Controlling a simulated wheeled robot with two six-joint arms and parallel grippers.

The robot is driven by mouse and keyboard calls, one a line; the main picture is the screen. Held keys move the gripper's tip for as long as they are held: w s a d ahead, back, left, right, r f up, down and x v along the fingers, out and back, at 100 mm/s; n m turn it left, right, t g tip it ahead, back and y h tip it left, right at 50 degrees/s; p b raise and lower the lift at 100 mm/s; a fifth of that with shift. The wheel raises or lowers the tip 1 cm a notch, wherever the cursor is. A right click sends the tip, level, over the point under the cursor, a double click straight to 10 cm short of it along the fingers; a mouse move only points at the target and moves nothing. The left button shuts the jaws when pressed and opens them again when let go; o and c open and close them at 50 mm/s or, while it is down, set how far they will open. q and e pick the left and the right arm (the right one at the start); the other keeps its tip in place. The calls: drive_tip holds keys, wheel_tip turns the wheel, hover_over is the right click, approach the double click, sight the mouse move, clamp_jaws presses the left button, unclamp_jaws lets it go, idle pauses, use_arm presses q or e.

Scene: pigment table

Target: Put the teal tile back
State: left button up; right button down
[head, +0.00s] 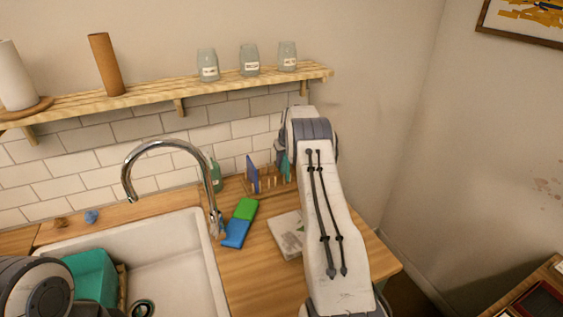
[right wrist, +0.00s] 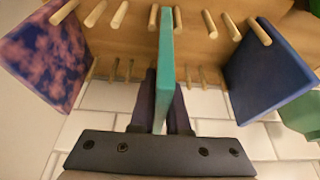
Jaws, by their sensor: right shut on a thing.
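The teal tile (right wrist: 166,60) stands on edge between the dark fingers of my right gripper (right wrist: 163,100), which is shut on it. In the right wrist view it lies among the wooden pegs of the rack (right wrist: 215,75); I cannot tell whether its edge rests on the rack's base. In the head view the teal tile (head: 287,168) shows as a sliver at the right end of the rack (head: 268,187), beside my right arm, which hides most of the right gripper. A blue tile (right wrist: 268,70) and a mottled pink-purple tile (right wrist: 48,55) stand in the rack on either side. My left gripper is out of view.
A green bottle (head: 215,176) stands left of the rack. Green and blue blocks (head: 240,222) and a pale mottled slab (head: 286,234) lie on the counter. The sink (head: 175,262), with a tall faucet (head: 165,146), is to the left. A shelf (head: 150,98) holds jars above.

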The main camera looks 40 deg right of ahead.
drive_tip(key=shift+w+f+p, duration=0.2)
drive_tip(key=shift+f+p, duration=0.35)
drive_tip(key=shift+f, duration=0.15)
drive_tip(key=shift+d+f, duration=0.1)
drive_tip(key=shift+f, duration=0.15)
drive_tip(key=shift+f+b, duration=0.15)
drive_tip(key=shift+b, duration=0.2)
drive_tip(key=c, duration=0.9)
unclamp_jaws()
